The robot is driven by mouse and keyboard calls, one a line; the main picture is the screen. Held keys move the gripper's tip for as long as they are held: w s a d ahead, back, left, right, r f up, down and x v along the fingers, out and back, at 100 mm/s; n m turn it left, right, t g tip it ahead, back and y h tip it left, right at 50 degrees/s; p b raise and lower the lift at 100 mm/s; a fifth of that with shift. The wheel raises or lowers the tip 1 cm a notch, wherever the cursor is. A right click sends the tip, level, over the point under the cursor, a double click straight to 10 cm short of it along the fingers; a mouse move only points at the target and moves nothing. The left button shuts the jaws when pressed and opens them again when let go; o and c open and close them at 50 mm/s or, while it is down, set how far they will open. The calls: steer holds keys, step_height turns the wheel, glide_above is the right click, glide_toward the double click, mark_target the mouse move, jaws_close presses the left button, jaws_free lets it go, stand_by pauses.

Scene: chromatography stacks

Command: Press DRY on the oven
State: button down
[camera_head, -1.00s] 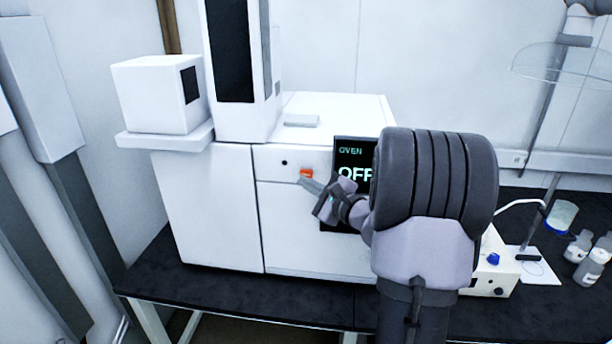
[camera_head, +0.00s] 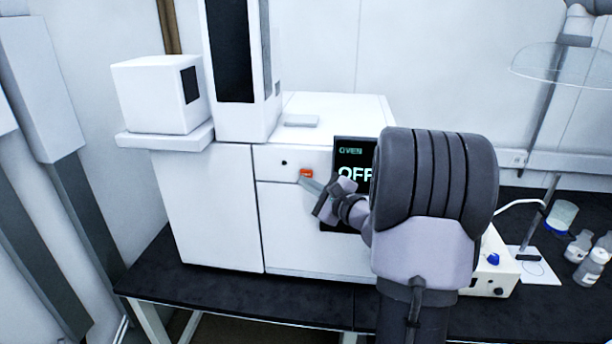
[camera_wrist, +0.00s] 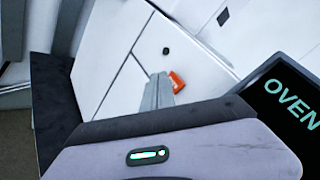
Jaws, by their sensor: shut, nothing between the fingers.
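The white oven (camera_head: 315,235) stands on the black bench. Its dark screen (camera_head: 350,155) reads OVEN and OFF, partly hidden by my arm. An orange button (camera_head: 306,173) sits on the front panel left of the screen. My gripper (camera_head: 304,181) is shut and empty, its fingertips at the button's lower edge. In the wrist view the fingertips (camera_wrist: 158,78) overlap the left side of the orange button (camera_wrist: 177,81). I cannot tell whether they touch it. The button's label is not readable.
A tall white unit (camera_head: 235,70) and a white box on a shelf (camera_head: 160,95) stand at the left. A small dark round knob (camera_head: 284,162) is left of the button. At the right are a hotplate (camera_head: 495,262) and several bottles (camera_head: 592,265).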

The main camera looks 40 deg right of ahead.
steer(key=shift+w+d, duration=0.1)
steer(key=shift+w+d, duration=0.2)
steer(key=shift+w+d, duration=0.2)
steer(key=shift+d, duration=0.1)
stand_by(0.9)
steer(key=shift+b, duration=0.3)
steer(key=shift+s+a+b, duration=0.45)
steer(key=shift+s+a, duration=0.05)
steer(key=shift+a, duration=0.1)
steer(key=s+a+b, duration=0.2)
steer(key=s+a, duration=0.1)
steer(key=shift+s+a, duration=0.15)
steer(key=shift+a, duration=0.25)
